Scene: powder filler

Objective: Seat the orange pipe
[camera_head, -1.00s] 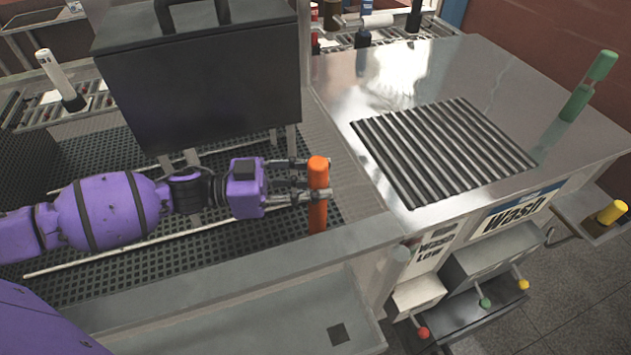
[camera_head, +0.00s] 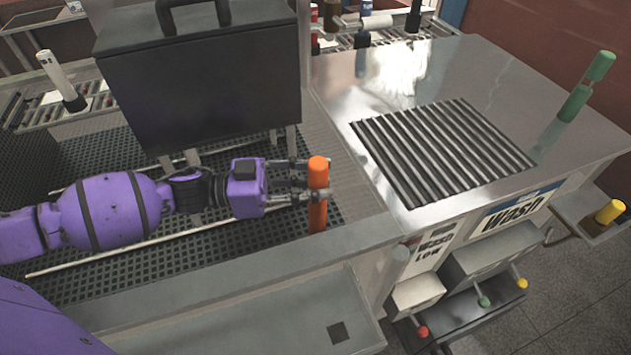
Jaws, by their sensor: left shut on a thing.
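The orange pipe (camera_head: 317,212) stands upright in the head view, over the right end of the dark perforated grating. My left gripper (camera_head: 316,192) reaches in from the left and is shut on the orange pipe around its upper middle. The pipe's lower end shows near the grating beside the metal ledge; I cannot tell whether it touches or sits in anything. My right gripper is not in view.
A large dark box (camera_head: 200,85) stands behind my left arm. A yellow cylinder (camera_head: 611,212) is at the right edge.

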